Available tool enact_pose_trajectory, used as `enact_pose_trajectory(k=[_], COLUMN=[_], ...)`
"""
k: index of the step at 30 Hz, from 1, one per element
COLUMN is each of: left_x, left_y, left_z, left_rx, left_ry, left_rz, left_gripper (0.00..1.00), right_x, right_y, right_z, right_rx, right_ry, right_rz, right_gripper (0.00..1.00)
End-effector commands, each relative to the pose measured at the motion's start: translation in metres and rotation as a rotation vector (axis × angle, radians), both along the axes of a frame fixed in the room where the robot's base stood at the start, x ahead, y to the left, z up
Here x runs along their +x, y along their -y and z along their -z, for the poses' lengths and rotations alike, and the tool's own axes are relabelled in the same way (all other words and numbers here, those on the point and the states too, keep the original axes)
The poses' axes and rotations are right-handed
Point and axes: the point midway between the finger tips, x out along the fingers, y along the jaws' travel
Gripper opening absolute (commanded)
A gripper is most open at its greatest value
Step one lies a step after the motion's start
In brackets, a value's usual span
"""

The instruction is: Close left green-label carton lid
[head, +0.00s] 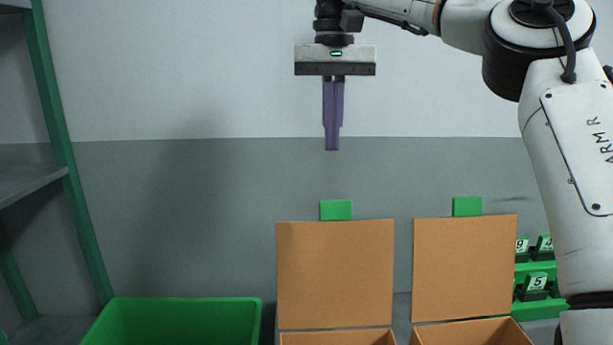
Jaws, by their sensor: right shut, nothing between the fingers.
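The left carton (337,338) stands low in the head view, cut off by the bottom edge. Its brown lid (336,274) stands upright and open, with a green label (336,210) at its top edge. My right gripper (332,148) is shut and empty, pointing down, above the lid and apart from it in the picture. Its purple fingers are together. My left gripper is not in view.
A second carton (475,332) with an open upright lid (464,268) and green label (467,206) stands to the right. A green bin (180,300) is at the lower left. A green-framed shelf (62,130) stands at the left edge. Numbered tags (536,282) sit on a green rack behind my right arm.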

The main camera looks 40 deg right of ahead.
Motion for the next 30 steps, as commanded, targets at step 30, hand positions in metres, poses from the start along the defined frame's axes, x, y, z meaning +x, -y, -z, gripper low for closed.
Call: enact_pose_trajectory(k=[30], left_x=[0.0], left_y=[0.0], left_z=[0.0], left_rx=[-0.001], left_ry=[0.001], left_rz=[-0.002], left_gripper=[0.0], right_x=[-0.028], right_y=[-0.022], right_z=[0.087], right_rx=[0.001], right_ry=[-0.001], right_rz=[0.002], right_gripper=[0.0])
